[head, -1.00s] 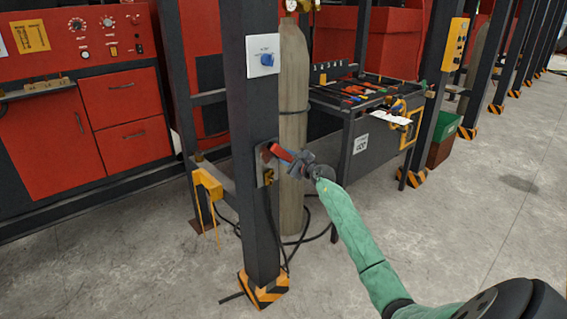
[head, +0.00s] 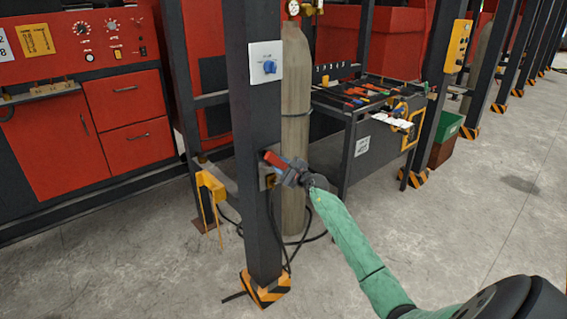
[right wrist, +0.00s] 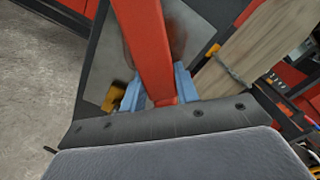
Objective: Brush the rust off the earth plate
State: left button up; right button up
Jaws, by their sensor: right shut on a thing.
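The earth plate (head: 263,178) is a small grey plate on the face of a dark steel column. In the right wrist view the plate (right wrist: 106,72) is bare grey, with brownish rust-like patches beside the red tool. My right gripper (head: 288,170) is shut on a red-handled brush (head: 274,159), which reaches to the plate. In the right wrist view the red handle (right wrist: 147,40) runs up between the blue-grey fingers and covers the plate's middle. The bristles are hidden, so contact cannot be told for sure. My left gripper is not in view.
A blue-knobbed switch box (head: 267,64) is above the plate. A yellow bracket (head: 210,185) is at the left. A gas cylinder (head: 295,110) and a tool cart (head: 350,150) stand behind. Cables lie on the floor; the floor at the right is clear.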

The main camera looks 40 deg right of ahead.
jog(key=shift+s+a+r+p, duration=0.1)
jog(key=shift+a+p, duration=0.55)
jog(key=shift+a, duration=0.15)
jog(key=shift+s+a+r+p, duration=0.1)
jog(key=shift+a+p, duration=0.55)
jog(key=shift+a, duration=0.1)
jog(key=shift+a+f, duration=0.2)
jog(key=shift+a, duration=0.3)
jog(key=shift+p, duration=0.3)
jog(key=p, duration=0.2)
send_near(267, 164)
jog(key=shift+w, duration=0.2)
jog(key=shift+d, duration=0.1)
jog(key=shift+s+d, duration=0.1)
jog(key=shift+s, duration=1.4)
